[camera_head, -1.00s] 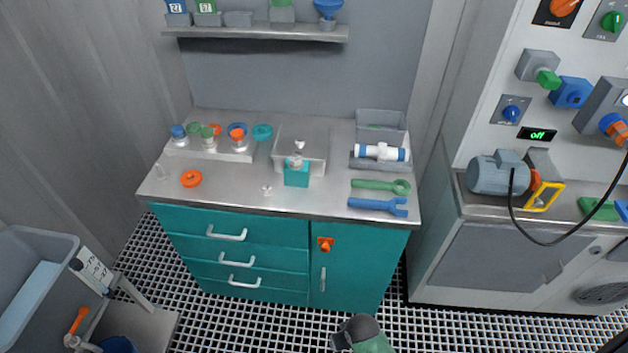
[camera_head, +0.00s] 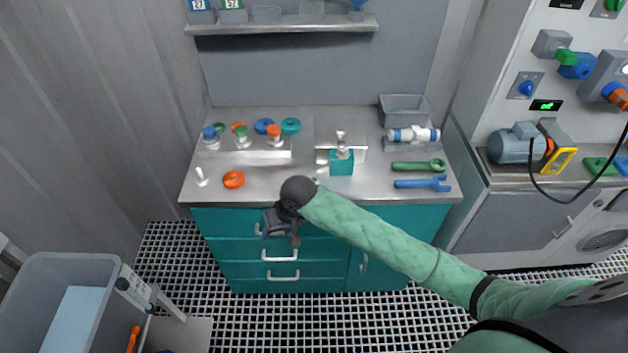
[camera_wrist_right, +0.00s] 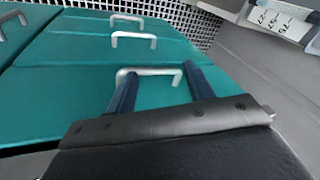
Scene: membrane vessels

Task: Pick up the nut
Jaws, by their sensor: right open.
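An orange ring-shaped nut (camera_head: 233,180) lies flat on the steel countertop (camera_head: 262,185), near its front left. Other rings lie farther back, so I cannot be sure which one is meant: a blue one (camera_head: 263,126) and a teal one (camera_head: 291,126). My right gripper (camera_head: 283,238) is in front of the teal drawers, to the right of the orange nut and lower than the countertop edge. Its two dark fingers also show in the right wrist view (camera_wrist_right: 160,88), apart and empty, with a drawer handle beyond them. My left gripper is not in view.
Capped bottles (camera_head: 242,137) stand on a low rack behind the nut. A small white piece (camera_head: 201,177) is left of it. A green wrench (camera_head: 418,166) and a blue wrench (camera_head: 423,184) lie at the right. A grey bin (camera_head: 88,262) stands at lower left.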

